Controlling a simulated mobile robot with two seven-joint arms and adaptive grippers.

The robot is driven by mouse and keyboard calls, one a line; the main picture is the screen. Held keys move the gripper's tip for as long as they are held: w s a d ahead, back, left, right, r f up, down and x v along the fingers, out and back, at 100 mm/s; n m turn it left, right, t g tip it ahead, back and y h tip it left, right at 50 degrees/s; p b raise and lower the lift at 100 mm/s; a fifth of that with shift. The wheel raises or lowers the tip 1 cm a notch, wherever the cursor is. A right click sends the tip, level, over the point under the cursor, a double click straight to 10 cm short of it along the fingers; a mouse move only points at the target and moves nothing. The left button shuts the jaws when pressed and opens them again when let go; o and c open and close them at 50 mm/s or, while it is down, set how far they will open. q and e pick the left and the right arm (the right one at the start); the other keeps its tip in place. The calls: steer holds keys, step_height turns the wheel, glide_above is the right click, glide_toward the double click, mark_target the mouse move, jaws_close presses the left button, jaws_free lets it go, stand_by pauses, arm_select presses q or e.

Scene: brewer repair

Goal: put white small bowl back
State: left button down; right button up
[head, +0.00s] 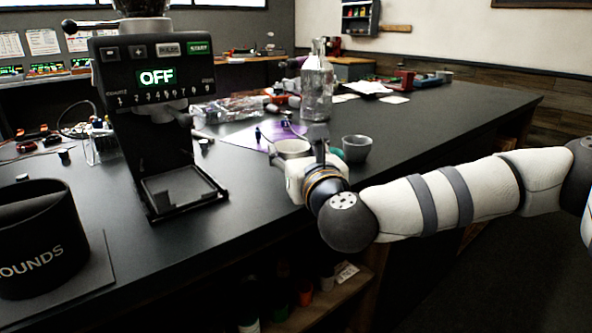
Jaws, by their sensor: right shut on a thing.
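The small white bowl (291,148) is at the middle of the black counter, with its pale rim facing up. My right gripper (308,157) reaches in from the right and is shut on the bowl at its near right side. The gripper hides the bowl's lower part, so I cannot tell whether it touches the counter. My left gripper is not in view.
A grey cup (356,148) stands just right of my right gripper. A glass bottle (317,88) stands behind. The brewer (156,110) with an OFF display and a black grounds bin (42,240) are at the left. The counter (450,120) is clear at the right.

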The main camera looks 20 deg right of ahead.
steer(key=f, duration=0.3)
steer(key=shift+w+d+f, duration=0.25)
steer(key=shift+f, duration=0.15)
steer(key=o, duration=1.2)
steer(key=shift+s, duration=0.1)
